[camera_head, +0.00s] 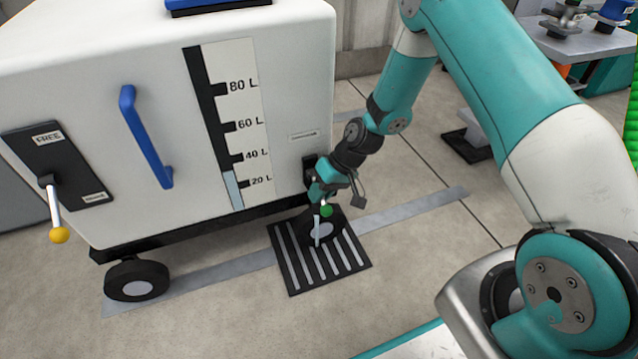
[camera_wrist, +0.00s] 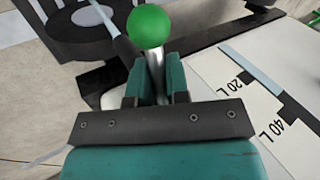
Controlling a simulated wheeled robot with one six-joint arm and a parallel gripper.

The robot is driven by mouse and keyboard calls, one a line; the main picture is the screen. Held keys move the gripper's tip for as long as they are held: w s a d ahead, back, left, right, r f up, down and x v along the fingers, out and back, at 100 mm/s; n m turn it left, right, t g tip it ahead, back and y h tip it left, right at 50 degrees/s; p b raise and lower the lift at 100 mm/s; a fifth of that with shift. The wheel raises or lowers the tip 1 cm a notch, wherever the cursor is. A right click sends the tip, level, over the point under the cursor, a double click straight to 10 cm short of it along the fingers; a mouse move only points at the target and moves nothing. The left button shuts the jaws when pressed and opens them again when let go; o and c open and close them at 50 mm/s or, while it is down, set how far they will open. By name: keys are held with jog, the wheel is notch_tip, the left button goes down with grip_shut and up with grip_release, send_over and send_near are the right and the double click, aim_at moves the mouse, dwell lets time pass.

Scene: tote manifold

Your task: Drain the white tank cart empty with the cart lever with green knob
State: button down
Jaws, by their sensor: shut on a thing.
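The white tank cart (camera_head: 110,60) stands at left and centre in the head view. Its level gauge (camera_head: 229,188) shows pale blue from the bottom up to between the 20 L and 40 L marks. The green knob (camera_head: 327,210) of the cart lever is at the cart's lower right corner. My gripper (camera_wrist: 158,82) is shut on the lever's metal rod (camera_wrist: 156,62), just below the green knob in the wrist view. A pale stream (camera_head: 317,232) falls below the lever to the black floor grate (camera_head: 283,250). The outlet itself is hidden by my gripper.
A blue handle (camera_head: 143,135) and a lever with a yellow knob (camera_head: 59,235) are on the cart's side; that lever points down from a panel marked FREE. Black wheels (camera_head: 137,280) carry the cart. A grey bench (camera_head: 585,42) stands at the back right. The floor right of the grate is clear.

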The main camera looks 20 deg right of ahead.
jog(key=shift+s+r+g+p, duration=0.1)
jog(key=shift+r+g+p, duration=0.6)
jog(key=shift+p, duration=0.3)
jog(key=shift+s+f+m+g, duration=0.1)
jog(key=shift+m+g, duration=0.2)
jog(key=shift+g, duration=0.2)
jog(key=c, duration=1.1)
grip_release()
jog(key=p+v, duration=0.7)
jog(key=v, duration=1)
jog(key=shift+d, duration=0.15)
jog(key=shift+c, duration=0.4)
